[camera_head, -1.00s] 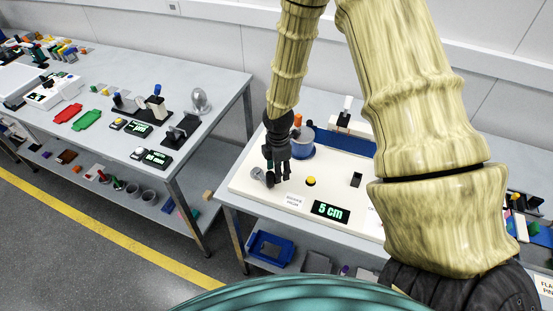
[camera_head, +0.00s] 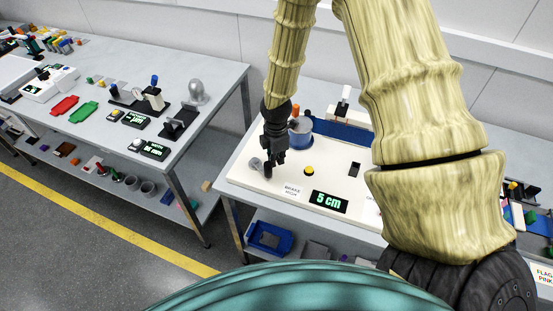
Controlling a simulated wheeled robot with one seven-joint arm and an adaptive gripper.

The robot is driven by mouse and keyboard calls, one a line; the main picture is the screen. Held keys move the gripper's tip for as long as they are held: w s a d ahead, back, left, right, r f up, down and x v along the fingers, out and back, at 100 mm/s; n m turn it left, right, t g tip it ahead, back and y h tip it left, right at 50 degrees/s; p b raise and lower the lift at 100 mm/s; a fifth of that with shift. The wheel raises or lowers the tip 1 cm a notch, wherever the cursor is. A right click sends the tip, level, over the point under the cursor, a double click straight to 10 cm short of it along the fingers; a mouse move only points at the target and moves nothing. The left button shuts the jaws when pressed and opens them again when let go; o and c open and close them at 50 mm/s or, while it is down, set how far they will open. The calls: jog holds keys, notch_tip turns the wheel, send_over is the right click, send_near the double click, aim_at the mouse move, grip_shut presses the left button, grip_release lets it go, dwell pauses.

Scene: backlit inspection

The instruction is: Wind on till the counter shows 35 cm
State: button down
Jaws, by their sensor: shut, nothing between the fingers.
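The counter (camera_head: 328,202) is a black display on the front of the white board (camera_head: 242,178) and reads "5 cm" in green. A yellow button (camera_head: 309,171) sits behind it. A dark slot or switch (camera_head: 354,169) is to the right. A blue spool with a grey hub (camera_head: 301,128) stands behind the gripper, and a blue band (camera_head: 343,132) runs right from it, partly hidden by my arm. My gripper (camera_head: 269,172) is shut and points down at the board's left side. A small grey lever or knob (camera_head: 256,163) is just left of its fingertips; contact cannot be told.
A label reading "BRAKE" (camera_head: 292,190) lies left of the counter. A black and white upright part (camera_head: 344,104) stands at the back. Another table (camera_head: 222,85) with several devices is to the left, with a gap between. My arm hides the board's right side.

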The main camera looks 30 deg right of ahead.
aim_at(267, 163)
jog(key=shift+a, duration=0.15)
jog(key=shift+w+a, duration=0.1)
jog(key=shift+a, duration=1.4)
jog(key=shift+w+a, duration=0.35)
jog(key=shift+a, duration=0.45)
jog(key=shift+w+a, duration=0.35)
jog(key=shift+a, duration=0.4)
jog(key=shift+w+a+p, duration=0.45)
jog(key=shift+w+a, duration=0.6)
jog(key=shift+a, duration=0.2)
jog(key=shift+w+a, duration=1.1)
jog(key=shift+a, duration=0.15)
